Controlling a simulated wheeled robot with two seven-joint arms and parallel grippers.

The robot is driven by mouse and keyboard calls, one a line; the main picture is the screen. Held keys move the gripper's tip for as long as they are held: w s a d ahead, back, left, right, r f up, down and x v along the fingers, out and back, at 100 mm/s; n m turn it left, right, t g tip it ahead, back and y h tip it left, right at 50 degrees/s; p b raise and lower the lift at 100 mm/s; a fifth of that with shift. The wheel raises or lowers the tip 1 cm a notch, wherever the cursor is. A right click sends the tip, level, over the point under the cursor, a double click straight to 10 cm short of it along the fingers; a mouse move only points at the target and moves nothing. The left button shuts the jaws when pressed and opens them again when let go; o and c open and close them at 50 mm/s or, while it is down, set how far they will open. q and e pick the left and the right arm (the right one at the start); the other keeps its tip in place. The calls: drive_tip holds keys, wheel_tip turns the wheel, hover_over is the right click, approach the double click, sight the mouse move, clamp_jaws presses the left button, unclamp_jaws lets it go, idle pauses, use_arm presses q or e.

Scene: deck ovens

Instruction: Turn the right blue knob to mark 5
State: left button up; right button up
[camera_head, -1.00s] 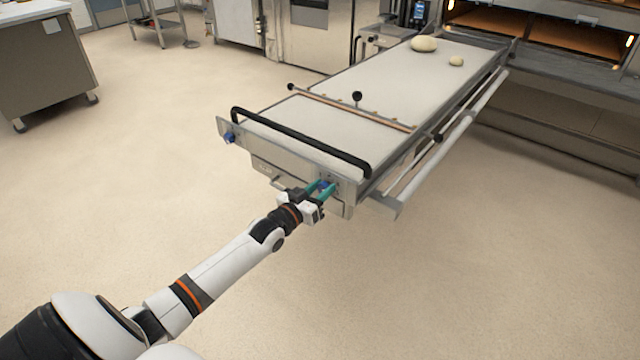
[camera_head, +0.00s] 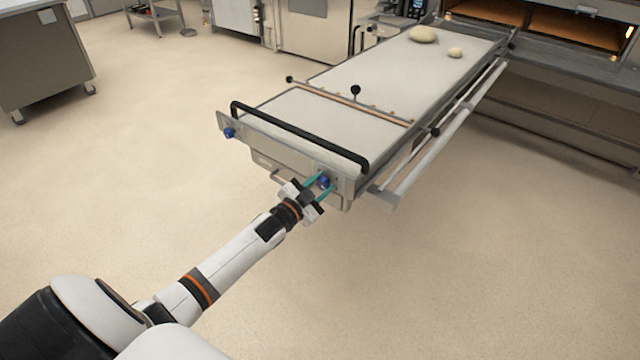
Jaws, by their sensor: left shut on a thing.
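The right blue knob (camera_head: 325,182) is on the right part of the loader's front panel. My left gripper (camera_head: 319,184) is at it, with its green fingers on either side, shut on the knob. The marks around the knob are too small to read, so I cannot tell its setting. The left blue knob (camera_head: 229,133) is at the left end of the same panel, with nothing near it. My right gripper does not show.
The loader (camera_head: 330,120) has a black handle bar (camera_head: 300,138) above the panel. Two dough pieces (camera_head: 423,34) lie at its far end, before the deck oven (camera_head: 570,30). A steel cabinet (camera_head: 42,60) stands at the left. The floor around is clear.

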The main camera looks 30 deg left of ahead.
use_arm(q)
drive_tip(key=shift+f, duration=0.15)
idle(0.3)
drive_tip(key=o, duration=1)
